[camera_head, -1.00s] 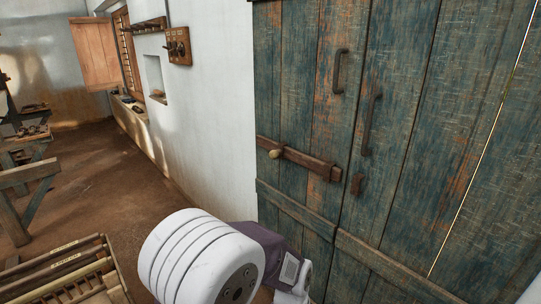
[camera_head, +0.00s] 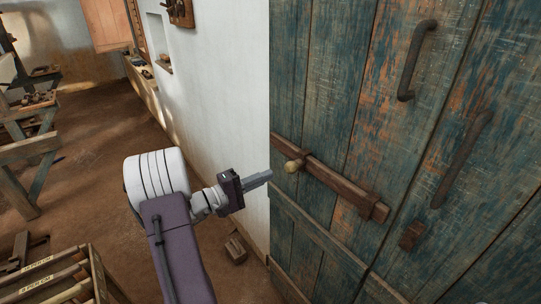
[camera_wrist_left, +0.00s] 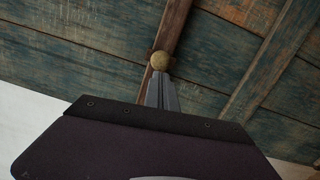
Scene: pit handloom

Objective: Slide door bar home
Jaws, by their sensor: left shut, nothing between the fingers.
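The wooden door bar (camera_head: 335,182) lies along the weathered blue-green door (camera_head: 330,80), with a pale round knob (camera_head: 293,165) near its left end. Its right end sits in a wooden keeper (camera_head: 372,208) on the left leaf. Another small wooden block (camera_head: 411,236) is on the right leaf, with a gap between it and the bar. My left gripper (camera_head: 268,174) is shut and empty, its tips just left of the knob. In the left wrist view the closed fingers (camera_wrist_left: 162,93) point at the knob (camera_wrist_left: 160,60); I cannot tell whether they touch it. My right gripper is out of view.
Two iron handles (camera_head: 416,60) are on the door above the bar. A white wall (camera_head: 225,100) runs back on the left. A wooden rack (camera_head: 60,280) stands at the lower left, and a small wooden object (camera_head: 236,249) lies on the floor.

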